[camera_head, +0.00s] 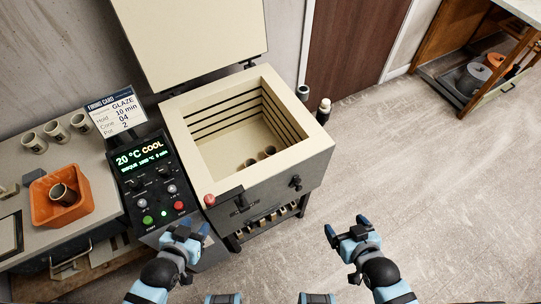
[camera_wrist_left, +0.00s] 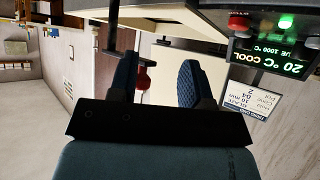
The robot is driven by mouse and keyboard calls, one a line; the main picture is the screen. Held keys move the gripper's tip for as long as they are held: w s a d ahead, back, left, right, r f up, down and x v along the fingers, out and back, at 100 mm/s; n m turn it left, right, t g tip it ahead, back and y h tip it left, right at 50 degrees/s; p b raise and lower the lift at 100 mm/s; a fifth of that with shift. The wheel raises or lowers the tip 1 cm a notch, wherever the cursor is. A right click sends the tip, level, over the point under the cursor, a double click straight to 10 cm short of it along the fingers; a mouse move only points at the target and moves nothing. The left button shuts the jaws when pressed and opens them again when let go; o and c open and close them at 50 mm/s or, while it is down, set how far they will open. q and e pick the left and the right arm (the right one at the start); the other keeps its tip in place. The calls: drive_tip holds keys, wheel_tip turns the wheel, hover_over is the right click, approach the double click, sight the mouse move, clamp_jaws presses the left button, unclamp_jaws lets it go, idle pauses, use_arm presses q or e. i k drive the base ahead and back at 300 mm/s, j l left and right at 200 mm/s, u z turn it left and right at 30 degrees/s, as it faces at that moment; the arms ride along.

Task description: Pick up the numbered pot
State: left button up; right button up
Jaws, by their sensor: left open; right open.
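The firing card (camera_head: 117,108) reads GLAZE, 10 min, 04 and Pot 2. A few small brown pots (camera_head: 270,151) stand low inside the open kiln (camera_head: 181,129), partly hidden by its front wall; I cannot read numbers on them. Three grey pots (camera_head: 56,132) stand on the left counter, and another dark pot (camera_head: 63,194) sits in an orange tub (camera_head: 45,213). My left gripper (camera_head: 187,233) is open and empty before the control panel; its fingers also show in the left wrist view (camera_wrist_left: 158,75). My right gripper (camera_head: 352,233) is open and empty over the floor, right of the kiln.
The kiln lid (camera_head: 190,35) stands raised. The control panel (camera_head: 152,180) reads 20 °C COOL, with green and red buttons. Dark and white containers (camera_head: 323,111) stand behind the kiln's right side. A wooden shelf (camera_head: 440,45) holds buckets at top right. The right floor is clear.

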sight(269, 150)
drive_tip(key=i+l+u, duration=0.15)
drive_tip(key=l+u, duration=1)
drive_tip(key=l, duration=0.15)
drive_tip(key=l+u, duration=0.4)
drive_tip(key=k+l+u, duration=0.1)
drive_tip(key=l+u, duration=0.25)
drive_tip(key=l, duration=0.15)
drive_tip(key=k+l+u, duration=0.15)
drive_tip(key=l+u, duration=0.25)
drive_tip(key=k+l+u, duration=0.2)
drive_tip(key=l+u, duration=0.2)
drive_tip(key=k+l+u, duration=0.2)
drive_tip(key=u, duration=0.15)
drive_tip(key=k, duration=0.05)
